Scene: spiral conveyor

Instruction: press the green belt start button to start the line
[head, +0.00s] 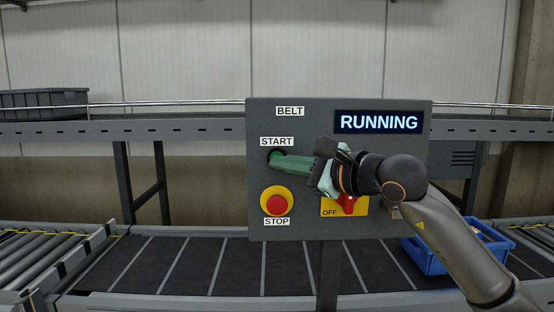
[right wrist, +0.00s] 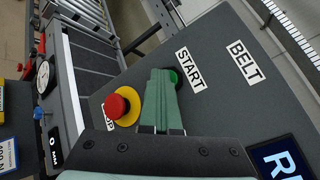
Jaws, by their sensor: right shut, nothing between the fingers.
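The grey belt control panel (head: 385,110) stands in front of me, and its display (head: 379,122) reads RUNNING. The green start button (head: 274,154) sits under the START label; it also shows in the right wrist view (right wrist: 174,76). My right gripper (head: 282,162) is shut and empty. Its green fingertips reach the start button and partly cover it in the head view. In the right wrist view the fingertips (right wrist: 160,73) end at the button's edge; whether they touch it I cannot tell. My left gripper is out of view.
The red stop button (head: 277,205) on a yellow ring sits just below the fingers. A red rotary switch (head: 347,204) on a yellow plate is partly behind my gripper. A blue crate (head: 425,257) is at the lower right. A dark bin (head: 45,101) stands on the upper conveyor.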

